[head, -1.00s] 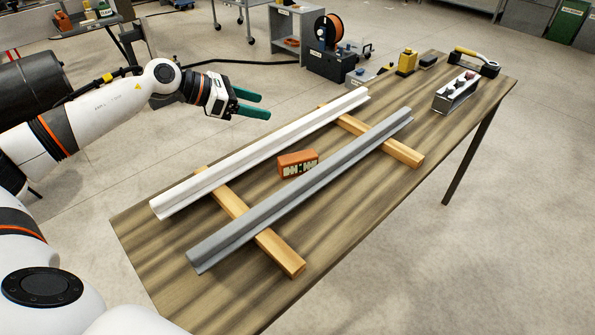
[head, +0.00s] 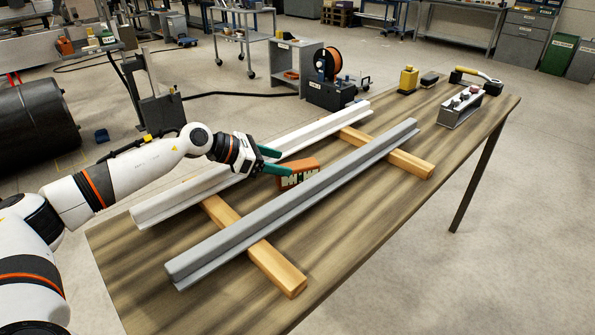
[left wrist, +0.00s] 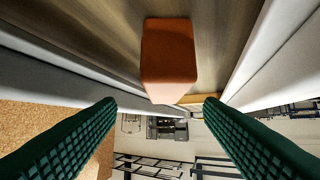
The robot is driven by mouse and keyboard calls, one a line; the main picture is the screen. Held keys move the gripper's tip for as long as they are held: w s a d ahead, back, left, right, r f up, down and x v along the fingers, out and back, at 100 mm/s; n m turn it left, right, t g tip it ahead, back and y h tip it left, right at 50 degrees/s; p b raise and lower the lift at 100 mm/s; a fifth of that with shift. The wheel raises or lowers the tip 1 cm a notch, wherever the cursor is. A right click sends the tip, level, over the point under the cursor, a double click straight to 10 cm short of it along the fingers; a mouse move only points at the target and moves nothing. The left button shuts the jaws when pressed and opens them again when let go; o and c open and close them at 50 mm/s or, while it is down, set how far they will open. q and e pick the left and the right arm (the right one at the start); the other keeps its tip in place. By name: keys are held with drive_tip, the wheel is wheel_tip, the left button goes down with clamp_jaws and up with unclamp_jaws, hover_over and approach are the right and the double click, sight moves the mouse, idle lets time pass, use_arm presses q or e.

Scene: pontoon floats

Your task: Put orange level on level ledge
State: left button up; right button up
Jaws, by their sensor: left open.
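The orange level (head: 308,170), a small block with pale markings on its side, sits on the table between the white beam and the grey beam. My left gripper (head: 282,161) is at its left end, over the white beam, and partly covers it. In the left wrist view the level (left wrist: 168,48) lies ahead between the two open green fingers (left wrist: 161,104), which do not visibly touch it. My right gripper is out of view. I cannot tell for certain which surface is the level ledge.
The white beam (head: 165,205) and grey beam (head: 220,248) rest across two wooden battens (head: 275,270). A grey bracket with knobs (head: 458,110), a yellow-handled tool (head: 475,74) and a yellow block (head: 408,80) stand at the table's far end. The table's (head: 370,215) right side is clear.

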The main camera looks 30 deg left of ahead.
sight(297, 164)
use_arm(q)
drive_tip(key=x, duration=0.6)
drive_tip(key=shift+w+f, duration=0.1)
drive_tip(key=shift+w, duration=0.35)
drive_tip(key=shift+a, duration=0.1)
drive_tip(key=c, duration=1.2)
drive_tip(key=shift+c, duration=0.2)
